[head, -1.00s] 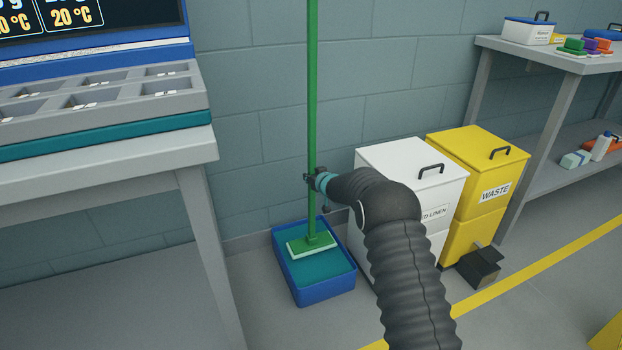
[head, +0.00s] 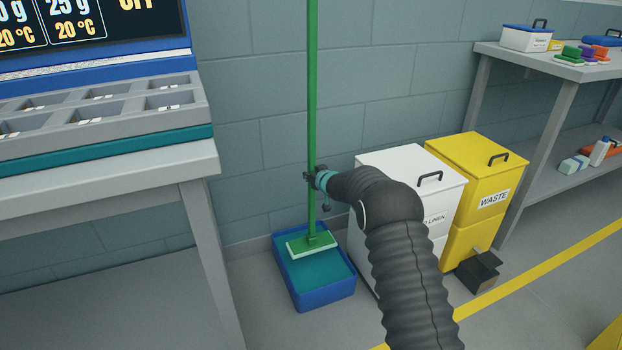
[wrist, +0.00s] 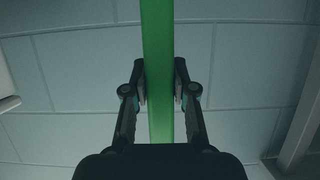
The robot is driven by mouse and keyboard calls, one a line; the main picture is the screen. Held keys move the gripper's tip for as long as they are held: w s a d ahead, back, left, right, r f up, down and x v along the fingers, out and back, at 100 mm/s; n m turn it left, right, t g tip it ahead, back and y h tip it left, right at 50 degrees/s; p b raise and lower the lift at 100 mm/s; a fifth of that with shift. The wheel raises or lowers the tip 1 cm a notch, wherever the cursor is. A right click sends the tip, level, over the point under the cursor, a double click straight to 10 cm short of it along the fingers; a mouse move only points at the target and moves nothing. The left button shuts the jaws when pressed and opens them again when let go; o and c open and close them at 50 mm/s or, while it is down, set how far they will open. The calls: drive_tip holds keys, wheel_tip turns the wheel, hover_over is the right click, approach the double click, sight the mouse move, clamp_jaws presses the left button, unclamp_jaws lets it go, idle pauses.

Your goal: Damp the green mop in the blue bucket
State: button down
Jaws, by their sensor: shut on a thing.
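The green mop stands upright, its long green handle (head: 313,100) running up out of the top of the head view. Its flat head (head: 311,245) with a pale edge is over the blue bucket (head: 325,300), inside the rim outline towards the back. The bucket is a low rectangular tub on the floor with teal liquid in it. I cannot tell whether the mop head touches the liquid. My gripper (head: 312,177) is shut on the handle, well above the mop head. In the wrist view the handle (wrist: 157,60) passes between the two fingers (wrist: 159,90).
A white linen bin (head: 400,175) stands just right of the bucket, with a yellow waste bin (head: 478,160) beyond it. A grey table (head: 110,190) is on the left. A grey shelf table (head: 550,75) stands at the right. The block wall is close behind.

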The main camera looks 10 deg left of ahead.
drive_tip(key=shift+r, duration=1.1)
idle(0.4)
